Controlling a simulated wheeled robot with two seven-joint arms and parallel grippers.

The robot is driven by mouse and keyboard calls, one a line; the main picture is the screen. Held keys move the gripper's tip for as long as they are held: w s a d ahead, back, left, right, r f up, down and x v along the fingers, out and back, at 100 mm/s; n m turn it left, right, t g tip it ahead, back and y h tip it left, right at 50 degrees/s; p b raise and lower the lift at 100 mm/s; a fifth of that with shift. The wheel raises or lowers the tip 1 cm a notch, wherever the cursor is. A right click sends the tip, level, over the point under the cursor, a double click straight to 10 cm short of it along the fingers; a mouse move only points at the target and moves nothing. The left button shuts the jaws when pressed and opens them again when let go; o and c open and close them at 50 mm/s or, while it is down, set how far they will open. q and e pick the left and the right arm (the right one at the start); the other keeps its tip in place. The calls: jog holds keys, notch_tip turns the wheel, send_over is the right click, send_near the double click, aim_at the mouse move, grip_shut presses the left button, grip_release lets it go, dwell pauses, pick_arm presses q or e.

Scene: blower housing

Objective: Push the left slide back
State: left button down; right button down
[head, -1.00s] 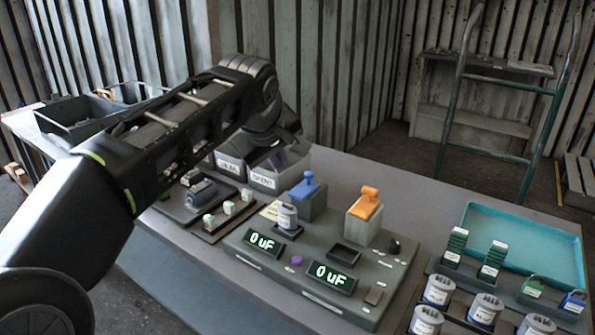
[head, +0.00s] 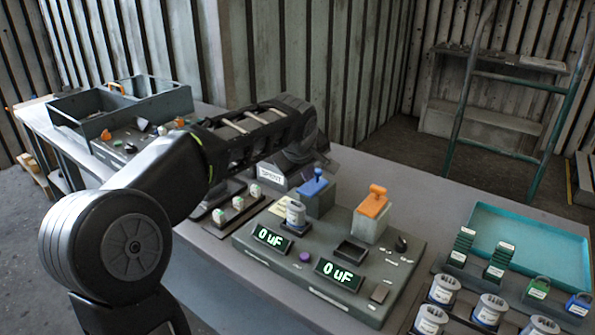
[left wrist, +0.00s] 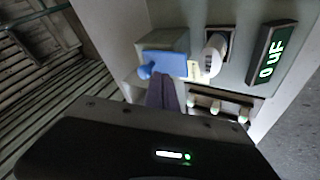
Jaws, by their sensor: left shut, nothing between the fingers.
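The left slide is a blue slide with a knob (head: 317,183) on top of a grey block (head: 320,204), at the back left of the grey test fixture (head: 290,258). It also shows in the left wrist view (left wrist: 170,63). An orange slide (head: 374,203) sits on the right block. My right gripper is not in view.
A white can (head: 296,213) stands in front of the blue slide. Two displays (head: 272,238) read 0 uF. A labelled bin (head: 271,176) stands left of the gripper. A teal tray (head: 530,240) and several cans (head: 444,290) lie at the right.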

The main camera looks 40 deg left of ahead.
pick_arm(q)
jog(key=shift+w, duration=0.25)
jog(key=shift+w+d, duration=0.1)
jog(key=shift+w, duration=1.1)
jog(key=shift+r, duration=0.1)
